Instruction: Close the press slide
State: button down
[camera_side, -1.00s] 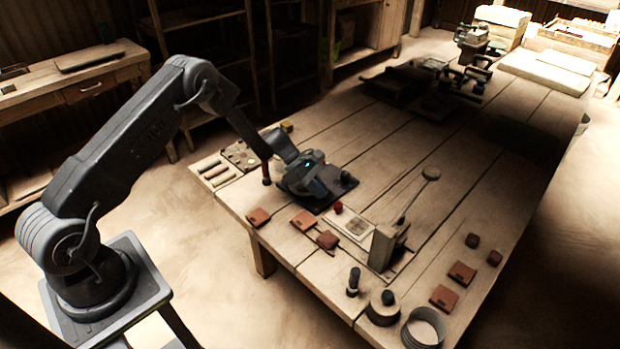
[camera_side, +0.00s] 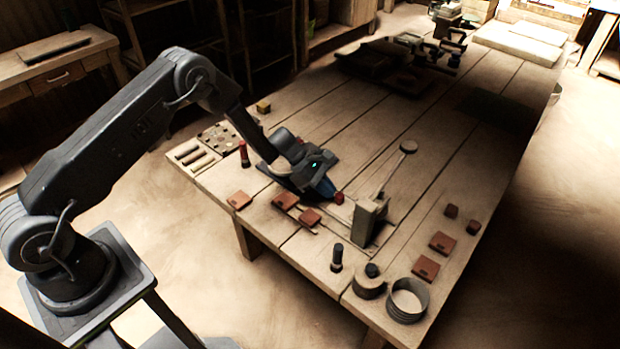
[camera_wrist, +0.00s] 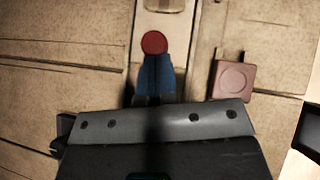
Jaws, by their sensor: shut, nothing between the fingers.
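The press (camera_side: 368,222) is an upright block with a long lever ending in a round pad, standing near the front of the table. Its pale slide shows in the wrist view (camera_wrist: 178,28), with a round red knob (camera_wrist: 154,42) on it. The knob also shows in the side view (camera_side: 338,198), on the near side of the press. My gripper (camera_side: 329,192) is low over the slide track with its blue fingers shut and empty. In the wrist view the fingertips (camera_wrist: 154,62) are right against or just behind the knob; contact is not certain. My gripper hides part of the track.
Red-brown tiles (camera_side: 285,200) lie left of the track; one shows beside it in the wrist view (camera_wrist: 234,80). A dark-handled stamp (camera_side: 337,257) and a round tin (camera_side: 407,299) stand at the front. More tiles (camera_side: 426,267) lie to the right. The table's middle is clear.

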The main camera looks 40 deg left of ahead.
aim_at(340, 209)
jog(key=d, duration=0.4)
jog(key=shift+s+d, duration=0.1)
jog(key=shift+d, duration=0.2)
jog(key=v, duration=1)
jog(key=s+r+m+y, duration=0.1)
jog(key=s+r+m, duration=0.3)
jog(key=r, duration=0.3)
jog(key=s+d+r+m+y, duration=0.1)
jog(key=s+r+m, duration=0.25)
jog(key=r, duration=0.35)
jog(key=s+r+m+y, duration=0.1)
jog(key=s+r+m, duration=0.25)
jog(key=r, duration=0.35)
jog(key=s+a+r+m+t+y, duration=0.1)
jog(key=s+m, duration=0.4)
jog(key=s, duration=0.5)
jog(key=s+a+r+m+t+y, duration=0.2)
jog(key=s+r+m+y, duration=0.3)
jog(key=s, duration=0.5)
jog(key=shift+s+a+r, duration=0.15)
jog(key=shift+s+a, duration=0.05)
jog(key=shift+a, duration=0.55)
